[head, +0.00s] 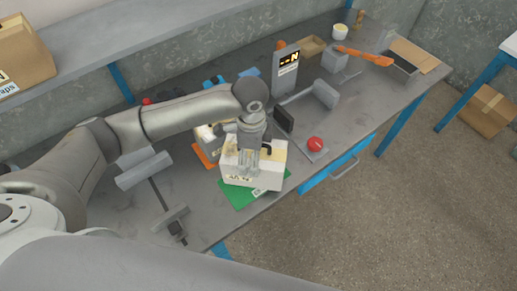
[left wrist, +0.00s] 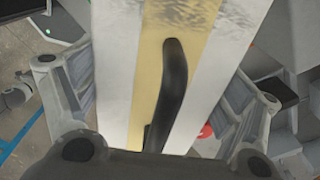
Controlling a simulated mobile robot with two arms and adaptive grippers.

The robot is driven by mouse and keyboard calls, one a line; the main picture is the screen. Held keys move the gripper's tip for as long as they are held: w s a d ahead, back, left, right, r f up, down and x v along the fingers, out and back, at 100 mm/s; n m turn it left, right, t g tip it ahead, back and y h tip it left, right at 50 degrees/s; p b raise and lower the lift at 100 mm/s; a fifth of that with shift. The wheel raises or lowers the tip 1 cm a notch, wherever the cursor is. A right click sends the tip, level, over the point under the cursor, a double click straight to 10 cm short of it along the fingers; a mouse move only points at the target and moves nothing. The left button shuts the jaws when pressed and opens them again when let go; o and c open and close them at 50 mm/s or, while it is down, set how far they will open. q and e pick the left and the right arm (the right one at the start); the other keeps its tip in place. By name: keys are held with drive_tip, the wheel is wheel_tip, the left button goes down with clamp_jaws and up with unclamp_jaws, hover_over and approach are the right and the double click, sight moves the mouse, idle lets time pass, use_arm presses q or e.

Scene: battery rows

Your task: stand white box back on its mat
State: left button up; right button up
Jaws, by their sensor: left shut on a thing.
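The white box (head: 252,182) has a yellow band and a black handle on top. It looks upright and is over the green mat (head: 237,200), whose left front and right edges show. Whether its base touches the mat, I cannot tell. My left gripper (head: 250,158) comes down on the box from above. In the left wrist view, its fingers (left wrist: 160,95) are on either side of the white box (left wrist: 112,60), with the handle between them, shut on the box. My right gripper is not in view.
A second box (head: 207,134) stands on an orange mat (head: 204,156) just behind left. A red button (head: 315,144) and a dark panel (head: 284,119) are close on the right. A grey clamp-like tool (head: 172,215) lies at the front left. The bench edge is near the mat.

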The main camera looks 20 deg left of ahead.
use_arm(q)
wheel_tip(320, 180, down, 2)
drive_tip(key=shift+a+p, duration=0.15)
drive_tip(key=shift+p, duration=0.35)
drive_tip(key=shift+f, duration=0.55)
drive_tip(key=shift+f, duration=0.1)
drive_tip(key=o, duration=1.7)
drive_tip(key=shift+s+f, duration=0.1)
